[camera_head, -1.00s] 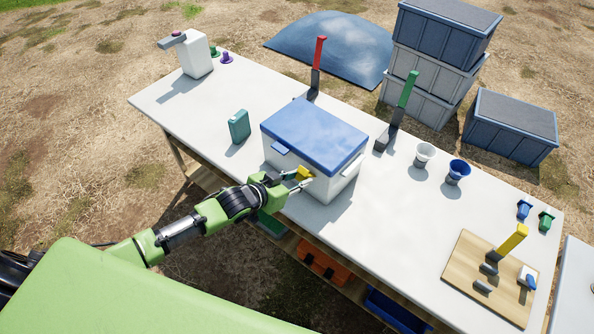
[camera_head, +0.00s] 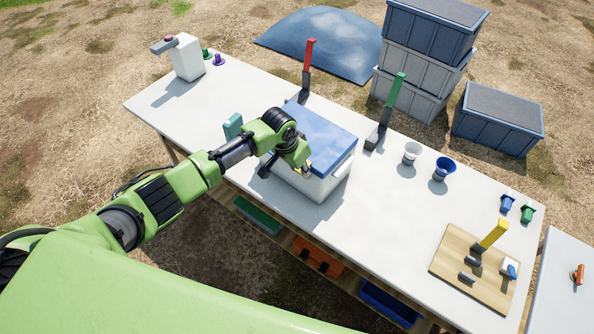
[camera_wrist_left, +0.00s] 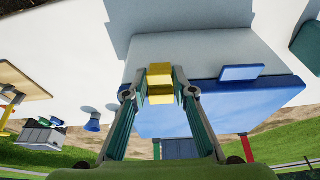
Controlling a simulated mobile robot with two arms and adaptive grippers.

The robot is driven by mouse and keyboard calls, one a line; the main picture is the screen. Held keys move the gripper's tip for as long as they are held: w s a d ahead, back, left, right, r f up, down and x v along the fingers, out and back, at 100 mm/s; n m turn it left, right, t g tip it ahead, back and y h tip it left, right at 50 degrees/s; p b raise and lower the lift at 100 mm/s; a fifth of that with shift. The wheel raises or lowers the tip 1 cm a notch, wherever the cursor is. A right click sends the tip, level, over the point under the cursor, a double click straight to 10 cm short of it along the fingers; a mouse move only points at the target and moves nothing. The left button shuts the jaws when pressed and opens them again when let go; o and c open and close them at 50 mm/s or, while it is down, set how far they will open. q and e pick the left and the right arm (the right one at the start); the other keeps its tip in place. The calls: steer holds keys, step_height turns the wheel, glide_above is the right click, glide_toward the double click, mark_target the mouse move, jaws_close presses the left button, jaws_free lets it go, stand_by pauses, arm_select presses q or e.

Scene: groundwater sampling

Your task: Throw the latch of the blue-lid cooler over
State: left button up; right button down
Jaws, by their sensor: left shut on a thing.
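The cooler (camera_head: 322,188) is a white box with a blue lid (camera_head: 325,133), lid down, on the white table. Its yellow latch (camera_wrist_left: 160,74) sits at the front edge of the lid and shows between my fingers in the left wrist view. My left gripper (camera_head: 303,168) reaches over the lid's front edge from above and is shut on the latch. The gripper and wrist hide most of the latch in the head view. In the left wrist view the fingertips (camera_wrist_left: 160,90) press on both sides of it. My right gripper is not in view.
A teal bottle (camera_head: 233,126) stands left of the cooler, close to my arm. A red-handled tool (camera_head: 309,58) and a green-handled tool (camera_head: 394,95) stand behind it. White (camera_head: 411,152) and blue (camera_head: 444,167) cups are to the right. The table front right of the cooler is clear.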

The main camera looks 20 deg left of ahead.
arm_select(q)
steer(key=shift+w+d+g, duration=0.1)
steer(key=shift+w+g, duration=0.05)
steer(key=shift+g, duration=0.15)
stand_by(0.4)
steer(key=o, duration=1.1)
steer(key=shift+w, duration=0.1)
steer(key=shift+r, duration=0.1)
steer(key=v, duration=1.1)
steer(key=shift+r, duration=0.4)
